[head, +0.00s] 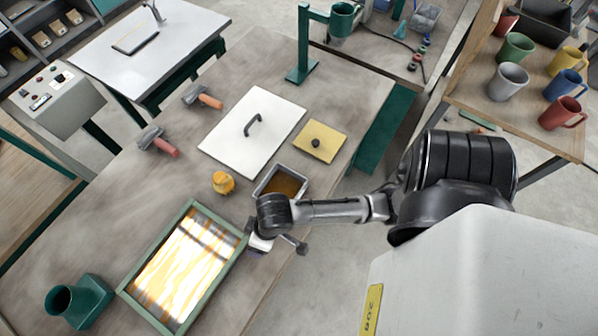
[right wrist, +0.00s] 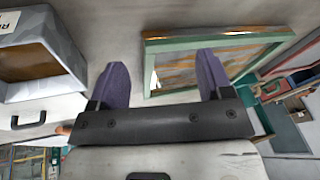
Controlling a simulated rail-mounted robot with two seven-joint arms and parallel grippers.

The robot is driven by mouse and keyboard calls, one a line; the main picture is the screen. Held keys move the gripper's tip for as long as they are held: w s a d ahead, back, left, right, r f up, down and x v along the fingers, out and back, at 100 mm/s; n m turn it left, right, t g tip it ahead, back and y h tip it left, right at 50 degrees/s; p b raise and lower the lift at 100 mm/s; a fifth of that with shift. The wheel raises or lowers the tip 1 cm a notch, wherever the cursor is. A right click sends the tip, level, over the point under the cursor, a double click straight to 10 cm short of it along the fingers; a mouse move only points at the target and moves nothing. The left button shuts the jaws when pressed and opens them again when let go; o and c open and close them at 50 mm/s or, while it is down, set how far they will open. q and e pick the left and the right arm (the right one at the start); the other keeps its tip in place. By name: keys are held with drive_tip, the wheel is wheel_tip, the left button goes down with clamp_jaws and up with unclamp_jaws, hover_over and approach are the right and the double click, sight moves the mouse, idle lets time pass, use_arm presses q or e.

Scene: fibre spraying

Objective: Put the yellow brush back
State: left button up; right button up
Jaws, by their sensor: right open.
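A small, squat yellow-orange object (head: 222,183), which looks like the yellow brush, stands on the table left of the grey tray in the head view. My right gripper (head: 262,246) is low beside the right edge of the green-framed screen (head: 138,262), partly hidden by my wrist. In the right wrist view the two purple fingers of my right gripper (right wrist: 161,78) are wide apart with nothing between them. The framed screen (right wrist: 165,45) lies beyond the fingers. I cannot make out the brush in that view. My left gripper does not show.
The grey tray (head: 262,187) with brown contents is close to my right wrist. A white lid (head: 235,130) and a yellow lid (head: 320,142) lie behind it. Red-handled (head: 163,146) and orange-handled (head: 207,99) tools lie left. A green holder (head: 90,301) stands front left.

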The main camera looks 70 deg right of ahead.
drive_tip(key=s+d+n+h, duration=0.1)
drive_tip(key=s+d, duration=0.1)
drive_tip(key=s, duration=0.2)
drive_tip(key=s+d+r+h, duration=0.1)
drive_tip(key=s+d, duration=0.1)
drive_tip(key=s, duration=0.3)
drive_tip(key=shift+s+d+n+t, duration=0.15)
drive_tip(key=shift+d+n+t, duration=0.15)
drive_tip(key=shift+d+n, duration=0.1)
